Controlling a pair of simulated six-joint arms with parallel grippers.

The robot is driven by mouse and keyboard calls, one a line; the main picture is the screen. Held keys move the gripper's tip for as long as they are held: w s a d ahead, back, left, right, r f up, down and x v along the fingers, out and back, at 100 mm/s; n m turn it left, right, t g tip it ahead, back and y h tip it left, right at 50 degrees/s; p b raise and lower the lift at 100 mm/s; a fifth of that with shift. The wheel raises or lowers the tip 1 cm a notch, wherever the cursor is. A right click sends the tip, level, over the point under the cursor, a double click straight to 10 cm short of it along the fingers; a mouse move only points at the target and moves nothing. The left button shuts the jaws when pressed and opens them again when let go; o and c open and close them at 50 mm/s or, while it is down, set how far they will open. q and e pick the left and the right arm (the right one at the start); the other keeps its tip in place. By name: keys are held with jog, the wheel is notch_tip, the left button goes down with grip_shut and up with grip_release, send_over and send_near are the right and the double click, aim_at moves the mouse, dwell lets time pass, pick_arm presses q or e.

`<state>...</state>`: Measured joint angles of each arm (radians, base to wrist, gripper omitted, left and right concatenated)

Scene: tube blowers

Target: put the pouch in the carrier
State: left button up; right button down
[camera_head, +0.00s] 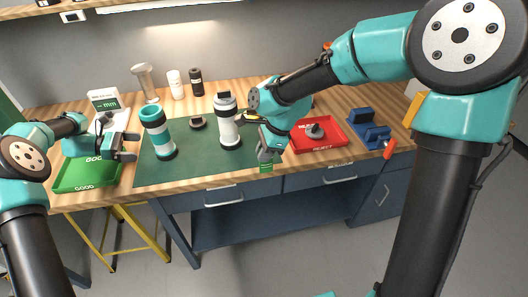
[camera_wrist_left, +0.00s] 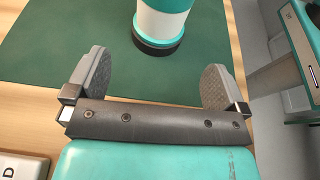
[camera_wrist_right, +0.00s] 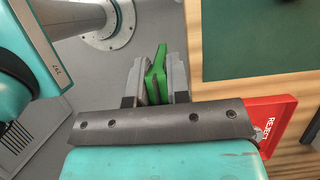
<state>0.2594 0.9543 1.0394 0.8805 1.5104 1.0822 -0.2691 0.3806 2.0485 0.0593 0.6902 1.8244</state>
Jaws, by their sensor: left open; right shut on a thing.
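The pouch is a thin green piece (camera_head: 266,168), seen in part below my right gripper (camera_head: 268,153) at the mat's front right edge. The right wrist view shows the green pouch (camera_wrist_right: 157,75) upright between the two fingers of that gripper (camera_wrist_right: 155,80), which is shut on it. A teal-and-white cylinder (camera_head: 158,133) and a white cylinder with dark bands (camera_head: 229,132) stand upright on the green mat; I cannot tell which is the carrier. My left gripper (camera_head: 128,147) is open and empty, left of the teal cylinder, which its wrist view also shows (camera_wrist_left: 163,22) ahead.
A green GOOD tray (camera_head: 75,181) lies at left, with a gauge (camera_head: 105,103) behind it. A red REJECT tray (camera_head: 335,144) holds a dark object (camera_head: 316,131). A dark ring (camera_head: 198,122) lies on the mat (camera_head: 200,168). A blue fixture (camera_head: 367,124) stands at right.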

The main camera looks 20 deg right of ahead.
aim_at(162, 147)
pick_arm(q)
jog(key=shift+x, duration=5.05)
jog(key=shift+a, duration=0.1)
jog(key=c, duration=0.8)
jog(key=shift+c, duration=0.2)
